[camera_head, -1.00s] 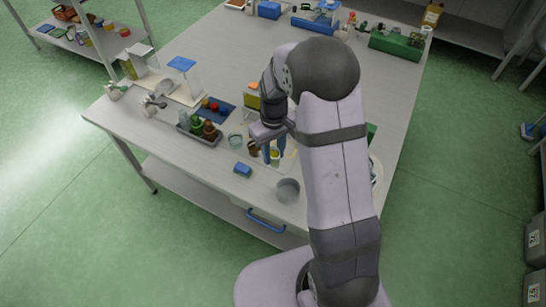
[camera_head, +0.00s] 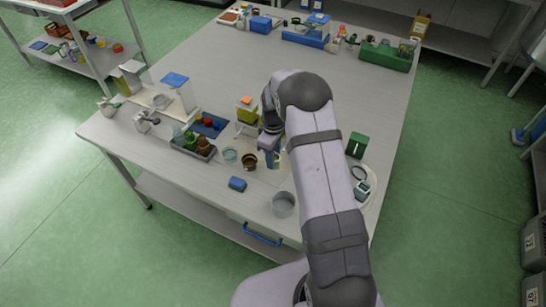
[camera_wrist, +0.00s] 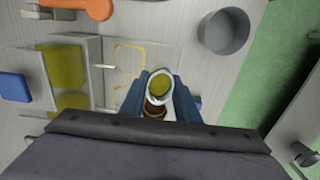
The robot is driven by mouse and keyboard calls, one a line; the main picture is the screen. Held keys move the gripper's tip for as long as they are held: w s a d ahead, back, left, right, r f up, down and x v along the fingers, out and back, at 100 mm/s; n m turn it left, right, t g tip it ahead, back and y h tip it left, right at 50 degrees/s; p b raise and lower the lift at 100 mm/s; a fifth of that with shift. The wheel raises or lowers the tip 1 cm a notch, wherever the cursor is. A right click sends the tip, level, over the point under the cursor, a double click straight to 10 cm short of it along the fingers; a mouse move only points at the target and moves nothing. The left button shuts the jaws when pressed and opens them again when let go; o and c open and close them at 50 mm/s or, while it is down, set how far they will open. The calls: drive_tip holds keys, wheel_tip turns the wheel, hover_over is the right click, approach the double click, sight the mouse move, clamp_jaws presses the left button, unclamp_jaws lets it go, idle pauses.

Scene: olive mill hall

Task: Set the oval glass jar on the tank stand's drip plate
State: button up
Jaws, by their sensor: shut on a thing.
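The oval glass jar (camera_wrist: 160,82), with yellow-green contents, is held between the two blue fingers of my gripper (camera_wrist: 158,95), seen from above in the wrist view. In the head view my gripper (camera_head: 270,157) hangs over the table's front part, and the jar is mostly hidden there. The tank stand (camera_head: 247,115) is pale, with a yellow-green tank and orange top, behind and left of my gripper. In the wrist view a pale plate with yellow outlines (camera_wrist: 128,62) lies beside the jar, probably the drip plate. I cannot tell the jar's height above it.
A brown pot (camera_head: 249,162) and a clear glass dish (camera_head: 230,155) stand left of my gripper. A blue block (camera_head: 237,184) and a grey metal cup (camera_head: 283,204) are near the front edge. A green box (camera_head: 357,145) stands right of my arm. The table's back middle is clear.

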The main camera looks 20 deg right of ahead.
drive_tip(key=shift+f+b, duration=1.7)
drive_tip(key=shift+f, duration=0.85)
drive_tip(key=shift+f, duration=0.35)
drive_tip(key=o, duration=1.3)
drive_tip(key=shift+c, duration=0.2)
drive_tip(key=shift+r, duration=0.1)
drive_tip(key=shift+r+p, duration=2.15)
drive_tip(key=shift+r, duration=1.25)
